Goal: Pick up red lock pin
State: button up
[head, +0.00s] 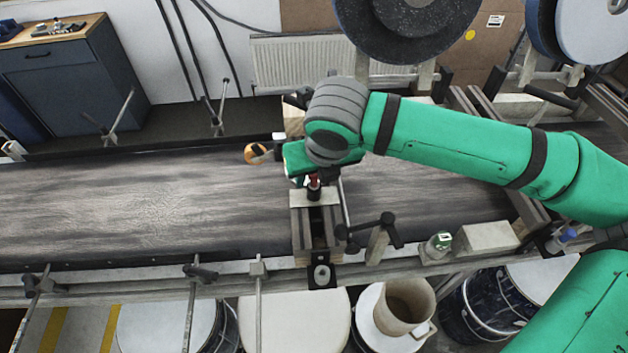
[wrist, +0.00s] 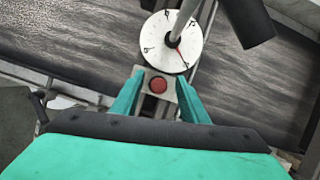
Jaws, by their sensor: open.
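The red lock pin (head: 314,184) stands on a narrow block fixture (head: 315,225) that lies across the conveyor. In the wrist view its round red head (wrist: 158,84) shows from above on a pale square plate. My gripper (wrist: 160,77) is open, with one green finger on each side of the red head and a gap visible on both sides. In the head view my gripper (head: 307,180) is right at the pin, and the wrist partly hides that spot. How far down the pin the fingertips reach cannot be told.
A white dial (wrist: 171,42) with a grey rod sits just beyond the pin. A black-knobbed clamp (head: 370,232) stands right of the fixture. A green-labelled jar (head: 438,245) is on the front rail. The conveyor belt (head: 130,205) is clear to the left.

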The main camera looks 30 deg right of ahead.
jog(key=shift+w, duration=0.1)
grip_shut()
jog(key=shift+r, duration=0.1)
